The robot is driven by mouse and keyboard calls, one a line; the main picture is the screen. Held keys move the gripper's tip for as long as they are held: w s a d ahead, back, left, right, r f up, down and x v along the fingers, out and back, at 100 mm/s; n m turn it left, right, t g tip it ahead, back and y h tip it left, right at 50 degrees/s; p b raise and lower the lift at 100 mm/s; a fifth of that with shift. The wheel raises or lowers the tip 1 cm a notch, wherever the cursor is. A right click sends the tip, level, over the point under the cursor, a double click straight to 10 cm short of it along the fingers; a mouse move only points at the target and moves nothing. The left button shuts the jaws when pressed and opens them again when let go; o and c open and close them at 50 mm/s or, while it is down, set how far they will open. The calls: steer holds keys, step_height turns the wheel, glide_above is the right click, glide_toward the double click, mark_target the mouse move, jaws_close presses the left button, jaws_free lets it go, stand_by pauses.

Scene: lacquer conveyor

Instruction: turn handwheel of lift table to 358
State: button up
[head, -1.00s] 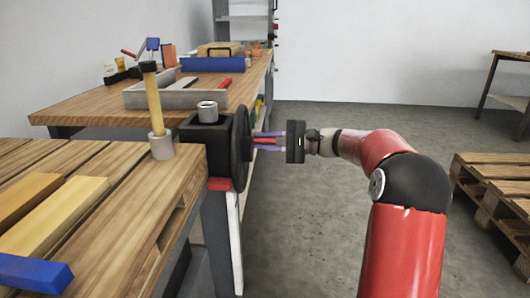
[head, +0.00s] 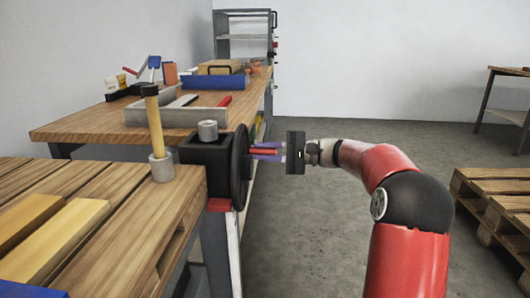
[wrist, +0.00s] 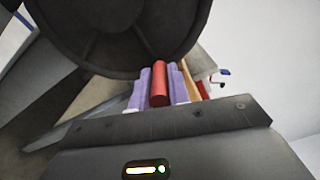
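The dark handwheel (head: 240,168) is on the right side of a black box on the lift table (head: 100,205), seen nearly edge-on in the head view. It fills the upper part of the wrist view (wrist: 115,35). Its red handle (wrist: 159,84) sticks out toward my gripper. My gripper (head: 262,152) is to the right of the wheel, and its purple fingers lie along both sides of the handle, appearing to touch it. In the wrist view the fingers (wrist: 159,80) are shut on the handle. No dial or number for 358 is readable.
A yellow-handled tool (head: 153,120) stands in a grey cup on the slatted top, near wooden blocks (head: 55,240). A workbench (head: 75,127) with a grey tray is behind. A pallet (head: 495,205) is at right. The floor between is clear.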

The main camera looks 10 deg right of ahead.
steer(key=o, duration=0.5)
steer(key=shift+c, duration=0.2)
steer(key=v, duration=0.8)
